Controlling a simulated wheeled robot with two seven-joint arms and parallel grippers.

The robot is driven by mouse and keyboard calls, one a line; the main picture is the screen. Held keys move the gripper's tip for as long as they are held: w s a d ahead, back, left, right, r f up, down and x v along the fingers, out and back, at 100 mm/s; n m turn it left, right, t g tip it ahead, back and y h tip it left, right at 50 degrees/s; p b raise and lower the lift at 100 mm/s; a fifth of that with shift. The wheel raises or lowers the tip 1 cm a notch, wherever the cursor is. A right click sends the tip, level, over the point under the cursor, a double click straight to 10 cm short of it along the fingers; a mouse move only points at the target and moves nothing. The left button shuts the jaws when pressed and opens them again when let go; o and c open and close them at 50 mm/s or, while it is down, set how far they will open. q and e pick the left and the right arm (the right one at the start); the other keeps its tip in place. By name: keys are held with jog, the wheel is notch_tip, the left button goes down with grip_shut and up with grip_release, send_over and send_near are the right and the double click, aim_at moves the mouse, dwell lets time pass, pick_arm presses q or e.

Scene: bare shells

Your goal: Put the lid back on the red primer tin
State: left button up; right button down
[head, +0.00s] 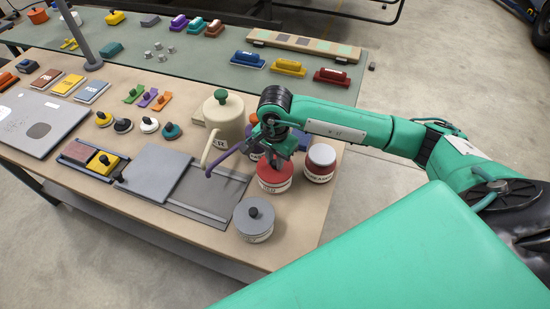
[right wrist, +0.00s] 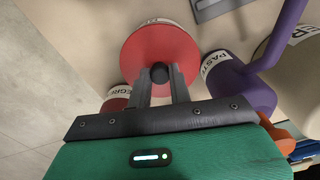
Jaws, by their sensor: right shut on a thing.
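The red primer tin (head: 274,187), with a white label band, stands near the right edge of the table in the head view. Its red lid (right wrist: 142,52) is a round disc with a black knob (right wrist: 160,73) in the right wrist view. My right gripper (right wrist: 160,77) is shut on that knob, one finger on each side. In the head view my right gripper (head: 280,158) is directly above the tin. The lid lies over the tin's top and hides its mouth; I cannot tell whether it is fully seated. My left gripper is not in view.
A red-and-white tin (head: 320,163) stands close right of the primer tin. A grey-lidded tin (head: 254,222) is in front. A purple jug (right wrist: 238,85) and a cream jug (head: 224,119) stand close by. A grey sliding panel (head: 155,173) lies left. The table's front-right corner is bare.

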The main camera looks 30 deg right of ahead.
jog(key=shift+b, duration=0.4)
dwell(0.5)
jog(key=c, duration=0.7)
grip_release()
jog(key=shift+r, duration=0.1)
jog(key=shift+r+p, duration=1.2)
jog(key=shift+r, duration=2.2)
grip_shut()
